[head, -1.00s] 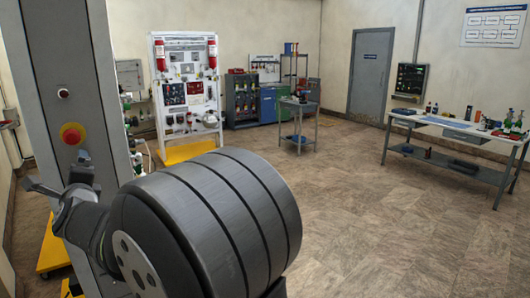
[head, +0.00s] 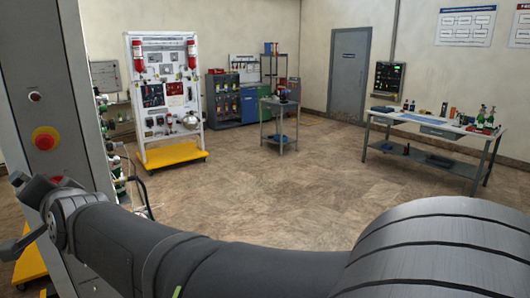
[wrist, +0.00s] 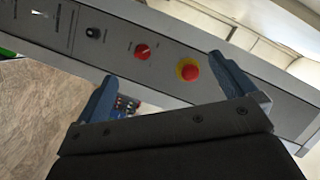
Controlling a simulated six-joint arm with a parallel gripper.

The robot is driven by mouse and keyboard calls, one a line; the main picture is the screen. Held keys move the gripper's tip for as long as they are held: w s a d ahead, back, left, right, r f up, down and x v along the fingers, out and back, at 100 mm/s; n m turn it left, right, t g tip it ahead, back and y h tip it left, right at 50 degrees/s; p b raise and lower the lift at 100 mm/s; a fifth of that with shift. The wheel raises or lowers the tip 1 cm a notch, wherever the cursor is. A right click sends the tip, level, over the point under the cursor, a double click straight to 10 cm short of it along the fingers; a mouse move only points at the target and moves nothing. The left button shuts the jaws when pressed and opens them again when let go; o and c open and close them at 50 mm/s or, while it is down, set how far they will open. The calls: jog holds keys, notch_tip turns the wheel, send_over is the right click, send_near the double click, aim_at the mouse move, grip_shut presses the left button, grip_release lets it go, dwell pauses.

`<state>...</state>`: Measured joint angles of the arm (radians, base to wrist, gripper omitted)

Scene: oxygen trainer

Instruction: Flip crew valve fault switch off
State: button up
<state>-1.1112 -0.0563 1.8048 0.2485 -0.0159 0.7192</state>
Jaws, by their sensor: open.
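A grey control panel (wrist: 70,38) crosses the wrist view at a slant. It carries a red emergency stop button on a yellow ring (wrist: 188,70), a red rotary knob (wrist: 142,51), a black knob (wrist: 93,33) and a small light-coloured switch-like part (wrist: 40,13) near the upper left edge. The labels are too small to read, so I cannot tell which part is the crew valve fault switch. My gripper (wrist: 168,86) is open and empty, its blue fingers apart in front of the panel's lower edge. In the head view a grey upright panel (head: 60,215) with a red-and-yellow button stands at the left.
A white trainer board (head: 163,65) with red cylinders stands on a yellow base (head: 172,153). A small cart (head: 279,102) stands behind, and a workbench (head: 435,133) with bottles is at the right. The middle of the floor is clear. My arm crosses the foreground.

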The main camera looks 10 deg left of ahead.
jog(key=s+d+f+n+h, duration=0.2)
jog(key=d+n, duration=0.3)
jog(key=d, duration=0.2)
jog(key=s+d+f+n+h, duration=0.1)
jog(key=s+d+n, duration=0.1)
jog(key=d+n, duration=0.4)
jog(key=w+a+f+m, duration=0.1)
jog(key=w+a+f, duration=0.2)
jog(key=w+a, duration=0.2)
jog(key=shift+a+f, duration=0.4)
jog(key=shift+a, duration=0.6)
jog(key=v, duration=0.9)
jog(key=a+r+m+y, duration=0.1)
jog(key=a+r+m, duration=0.1)
jog(key=a+m, duration=0.2)
jog(key=shift+w+a+g+y, duration=0.3)
jog(key=shift+w+a+g, duration=0.15)
jog(key=shift+a, duration=0.65)
